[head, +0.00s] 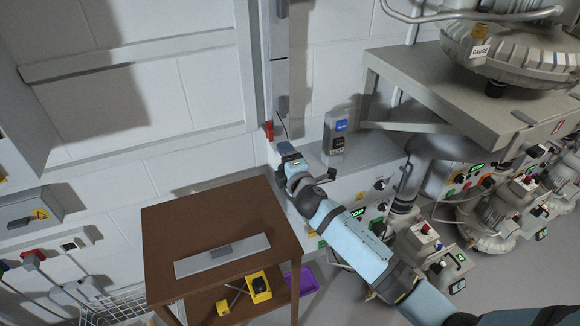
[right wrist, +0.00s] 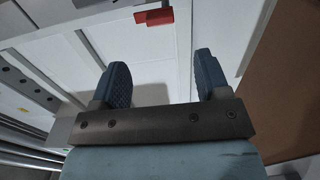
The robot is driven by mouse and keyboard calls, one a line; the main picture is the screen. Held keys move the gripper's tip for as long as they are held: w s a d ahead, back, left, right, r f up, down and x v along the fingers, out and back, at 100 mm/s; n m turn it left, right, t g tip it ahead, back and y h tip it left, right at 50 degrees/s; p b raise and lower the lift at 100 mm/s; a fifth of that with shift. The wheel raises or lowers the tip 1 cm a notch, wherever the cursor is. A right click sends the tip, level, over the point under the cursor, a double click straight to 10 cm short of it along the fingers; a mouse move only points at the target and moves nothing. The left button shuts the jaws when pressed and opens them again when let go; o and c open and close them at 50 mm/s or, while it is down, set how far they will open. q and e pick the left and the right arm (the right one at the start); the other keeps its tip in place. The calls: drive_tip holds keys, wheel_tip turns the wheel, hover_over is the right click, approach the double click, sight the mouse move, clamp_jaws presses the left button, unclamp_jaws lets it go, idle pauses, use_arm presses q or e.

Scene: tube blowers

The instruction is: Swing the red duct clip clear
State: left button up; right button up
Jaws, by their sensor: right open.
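The red duct clip (head: 268,131) is small and sits on the pale vertical duct at the wall. In the right wrist view the red clip (right wrist: 154,17) shows at the top edge, beyond the fingertips and apart from them. My right gripper (head: 284,150) is just below and to the right of the clip in the head view. In the right wrist view my right gripper (right wrist: 160,72) has its two blue fingers spread with nothing between them. My left gripper is out of view.
A brown wooden table (head: 160,225) with a grey plate (head: 222,256) stands left of my right arm. A grey meter box (head: 335,138) stands right of the gripper. Blower machines and a metal bench (head: 440,95) fill the right side.

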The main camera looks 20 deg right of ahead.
drive_tip(key=s, duration=0.3)
drive_tip(key=shift+s, duration=0.4)
drive_tip(key=s+a+f+m+g+y+p, duration=0.1)
drive_tip(key=s+f+m, duration=0.3)
drive_tip(key=s, duration=0.6)
drive_tip(key=s+f+m+g+p, duration=0.3)
drive_tip(key=s+m, duration=0.3)
drive_tip(key=s, duration=0.5)
drive_tip(key=s+a+f+m+g+y+p, duration=0.1)
drive_tip(key=s+f+m+g+p, duration=0.2)
drive_tip(key=s, duration=0.8)
drive_tip(key=f+m+p, duration=0.1)
drive_tip(key=f+m, duration=0.1)
drive_tip(key=shift+s+a+m+y, duration=0.25)
drive_tip(key=shift+a+m+y, duration=0.05)
drive_tip(key=shift+a, duration=0.05)
